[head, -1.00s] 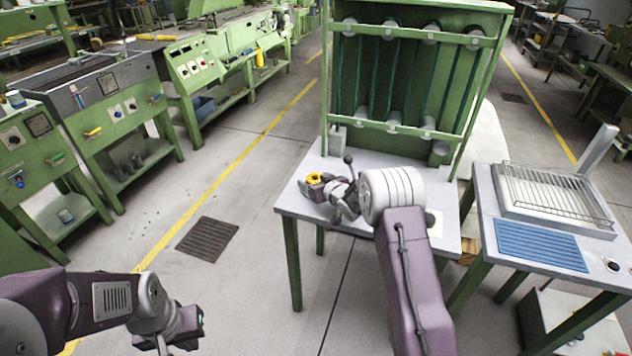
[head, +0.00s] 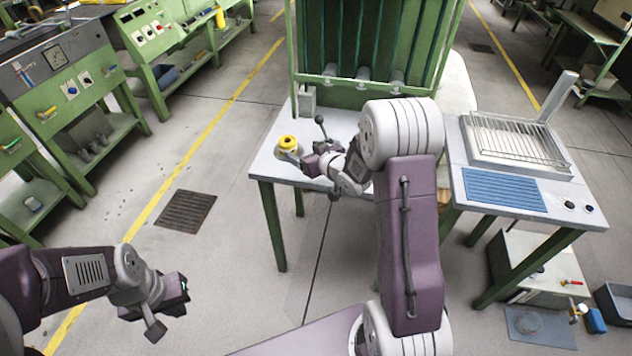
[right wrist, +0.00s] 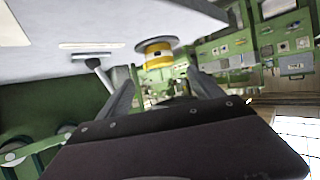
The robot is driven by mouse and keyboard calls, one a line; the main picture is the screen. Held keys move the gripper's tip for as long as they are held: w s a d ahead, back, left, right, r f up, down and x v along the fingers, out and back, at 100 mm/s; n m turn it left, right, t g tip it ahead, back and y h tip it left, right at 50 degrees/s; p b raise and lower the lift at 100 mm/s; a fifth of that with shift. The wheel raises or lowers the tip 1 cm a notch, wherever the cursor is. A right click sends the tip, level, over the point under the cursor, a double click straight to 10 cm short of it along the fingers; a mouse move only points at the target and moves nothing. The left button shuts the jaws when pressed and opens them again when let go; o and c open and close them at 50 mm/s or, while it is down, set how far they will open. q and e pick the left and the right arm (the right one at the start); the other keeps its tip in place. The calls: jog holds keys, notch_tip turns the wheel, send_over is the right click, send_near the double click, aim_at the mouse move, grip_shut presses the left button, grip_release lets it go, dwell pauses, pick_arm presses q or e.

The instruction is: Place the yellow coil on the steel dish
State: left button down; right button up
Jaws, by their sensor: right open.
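The yellow coil (head: 288,141) is near the left edge of the white-topped table. In the right wrist view, which is turned upside down, the coil (right wrist: 158,54) sits on the round grey steel dish (right wrist: 142,45), with no gap seen between them. My right gripper (right wrist: 160,75) is open and empty. Its fingers are apart, and the coil shows beyond their tips without being held. In the head view the right gripper (head: 293,158) is just in front of the coil and hides part of the dish. My left gripper (head: 178,297) hangs over the floor at lower left; its jaws are unclear.
A side table with a wire grid (head: 515,138) and a blue mat (head: 500,187) is at right. The floor left of the table is open.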

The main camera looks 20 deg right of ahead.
jog(key=s+a+f+g, duration=0.1)
jog(key=s+g, duration=0.3)
jog(key=s, duration=0.6)
jog(key=s+a+f+m+g+h, duration=0.1)
jog(key=s+a+f+g, duration=0.1)
jog(key=s, duration=0.7)
jog(key=s+a+f+m+g+h, duration=0.1)
jog(key=s+f+g, duration=0.2)
jog(key=s+g, duration=0.3)
jog(key=s, duration=0.4)
jog(key=shift+s+a, duration=0.15)
jog(key=shift+s, duration=0.2)
notch_tip(320, 180, up, 12)
jog(key=p, duration=1.2)
jog(key=shift+r, duration=0.15)
jog(key=shift+w, duration=0.1)
